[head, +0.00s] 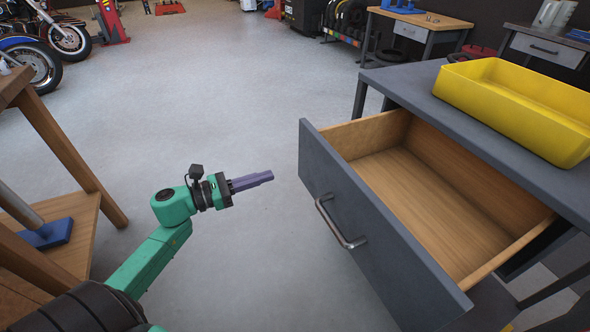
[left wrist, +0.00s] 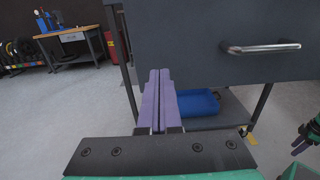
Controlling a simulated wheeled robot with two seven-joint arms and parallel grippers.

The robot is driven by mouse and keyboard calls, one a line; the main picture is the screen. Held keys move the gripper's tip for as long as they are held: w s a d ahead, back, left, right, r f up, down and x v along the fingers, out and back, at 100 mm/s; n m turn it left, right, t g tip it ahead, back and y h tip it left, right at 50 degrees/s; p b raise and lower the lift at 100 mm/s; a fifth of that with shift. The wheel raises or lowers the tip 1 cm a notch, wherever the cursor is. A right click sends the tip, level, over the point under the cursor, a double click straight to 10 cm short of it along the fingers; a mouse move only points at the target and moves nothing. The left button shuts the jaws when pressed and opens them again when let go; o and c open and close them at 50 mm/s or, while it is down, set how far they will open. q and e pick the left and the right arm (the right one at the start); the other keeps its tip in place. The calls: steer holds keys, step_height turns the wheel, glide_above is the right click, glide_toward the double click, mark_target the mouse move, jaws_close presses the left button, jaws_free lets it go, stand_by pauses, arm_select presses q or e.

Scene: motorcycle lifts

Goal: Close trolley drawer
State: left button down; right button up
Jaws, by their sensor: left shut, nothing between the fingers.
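The trolley drawer (head: 435,195) is pulled far out and its wooden inside is empty. Its grey front (head: 365,225) carries a metal bar handle (head: 340,222), which also shows at upper right in the left wrist view (left wrist: 262,48). The grey trolley (head: 420,85) stands at the right. My left gripper (head: 268,177) is shut and empty, with its purple fingers pointing toward the drawer front; a gap of floor shows between them in the head view. In the left wrist view, my right gripper (left wrist: 302,142) shows small at the right edge; its finger gap is unclear.
A yellow bin (head: 520,105) sits on the trolley top. A blue bin (left wrist: 198,102) is on a low shelf under the drawer. A wooden bench (head: 85,180) stands close at the left. Clear floor lies between bench and drawer. Motorcycles are at the far left.

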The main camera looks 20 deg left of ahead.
mark_target(308, 164)
arm_select(q)
steer(key=x, duration=0.9)
steer(key=shift+s+d+r, duration=0.1)
steer(key=shift+r, duration=0.05)
steer(key=shift+d, duration=0.1)
arm_select(e)
steer(key=shift+s+d+f, duration=0.2)
steer(key=shift+s+f, duration=0.2)
steer(key=shift+s, duration=0.05)
